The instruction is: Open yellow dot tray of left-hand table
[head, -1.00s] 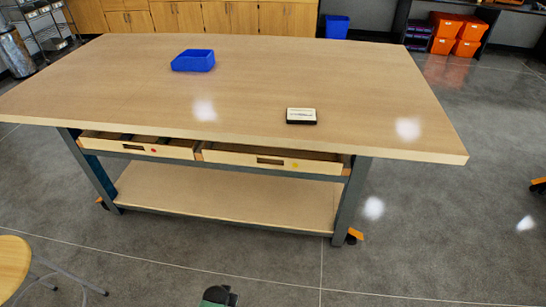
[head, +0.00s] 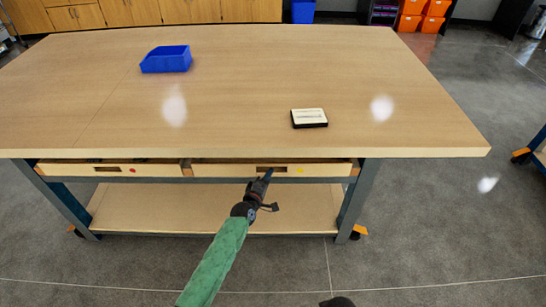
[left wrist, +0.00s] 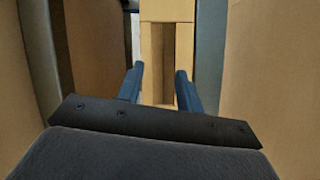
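The yellow dot tray (head: 230,171) is the right-hand one of two wooden trays under the front edge of the large table (head: 250,95). Its front has a dark handle slot, with the yellow dot to the right of the slot. A thin strip of its inside shows below the tabletop. My left gripper (head: 265,176) is in front of this tray, its tip at the slot in the head view. In the left wrist view its two fingers (left wrist: 158,82) are apart, with the slotted tray front (left wrist: 158,97) between and ahead of them. I cannot tell whether they touch it. My right gripper does not show.
The red dot tray (head: 68,170) is beside it on the left. A blue bin (head: 166,60) and a small black and white box (head: 309,118) lie on the tabletop. A lower shelf (head: 170,205) spans the table legs. The floor in front is clear.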

